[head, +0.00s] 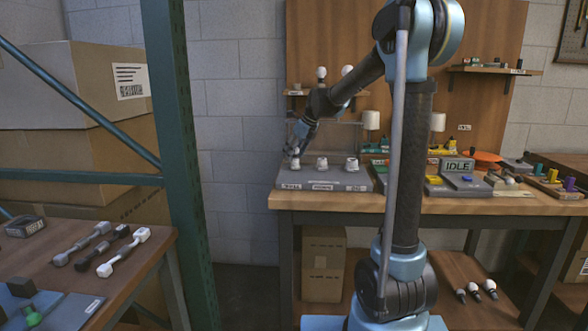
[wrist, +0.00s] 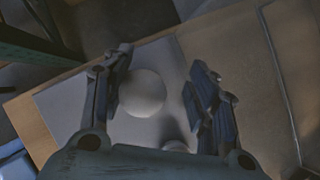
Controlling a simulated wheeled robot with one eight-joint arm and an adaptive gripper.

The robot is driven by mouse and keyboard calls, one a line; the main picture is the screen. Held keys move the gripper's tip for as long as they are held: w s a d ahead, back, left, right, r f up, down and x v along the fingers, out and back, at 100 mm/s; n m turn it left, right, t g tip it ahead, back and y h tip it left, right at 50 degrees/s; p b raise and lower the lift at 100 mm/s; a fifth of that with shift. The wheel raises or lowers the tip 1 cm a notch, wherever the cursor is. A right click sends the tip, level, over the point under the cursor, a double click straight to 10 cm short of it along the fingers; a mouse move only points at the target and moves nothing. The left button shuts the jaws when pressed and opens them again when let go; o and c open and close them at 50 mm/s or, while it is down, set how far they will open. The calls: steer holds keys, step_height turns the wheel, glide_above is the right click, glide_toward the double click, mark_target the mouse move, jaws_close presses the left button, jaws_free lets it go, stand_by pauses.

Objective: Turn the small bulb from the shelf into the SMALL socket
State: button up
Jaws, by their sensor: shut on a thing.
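My gripper (head: 294,148) is at the left end of the grey socket board (head: 335,184), low over the leftmost of three socket places. In the wrist view my gripper (wrist: 160,80) has its fingers on both sides of a round white bulb (wrist: 142,92). The bulb looks closer to the left finger. It is shut on this small bulb. In the head view a white shape shows under the fingertips, at the leftmost place, whose socket (head: 295,163) is partly hidden. I cannot tell how deep the bulb sits. The labels are too small to read surely.
Two white bulbs (head: 321,72) stand on the small wall shelf (head: 298,93) behind my arm. The middle socket (head: 322,163) and right socket (head: 352,164) stand close by on the board. A clear panel stands behind it.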

steer(key=shift+w+d+r, duration=0.1)
steer(key=shift+w, duration=0.1)
steer(key=shift+o, duration=0.3)
steer(key=shift+d+m+t+h, duration=0.2)
steer(key=shift+m+t+h, duration=0.4)
steer(key=shift+m, duration=0.9)
steer(key=o, duration=0.8)
steer(key=shift+s+n, duration=0.1)
steer(key=shift+n, duration=0.2)
